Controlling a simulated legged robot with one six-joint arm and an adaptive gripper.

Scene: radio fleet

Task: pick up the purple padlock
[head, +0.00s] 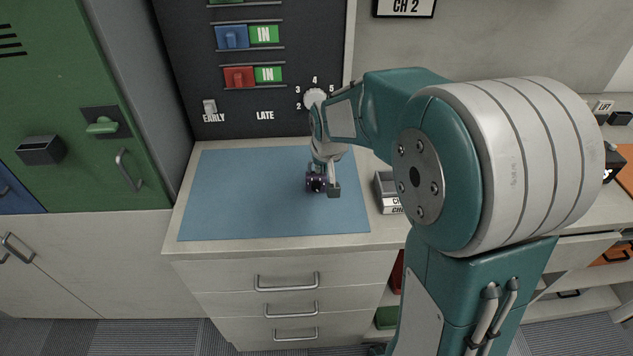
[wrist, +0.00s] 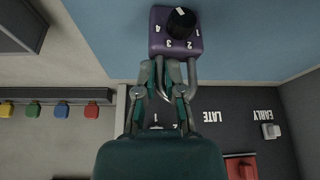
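The purple padlock (wrist: 176,42) shows at the top of the wrist view, with a black dial, white numbers and a grey shackle pointing towards my gripper. In the head view the padlock (head: 316,183) is a small dark purple shape over the blue mat (head: 235,205). My gripper (wrist: 160,66) has its two fingers drawn close together on either side of one leg of the shackle; it appears shut on it. In the head view my gripper (head: 328,172) is beside the padlock and partly hides it. I cannot tell whether the padlock touches the mat.
A dark panel (head: 290,112) with a dial, switches and EARLY and LATE labels stands behind the mat. A grey box (head: 388,192) stands right of the mat. A green locker (head: 75,160) is at left. The mat's left part is clear.

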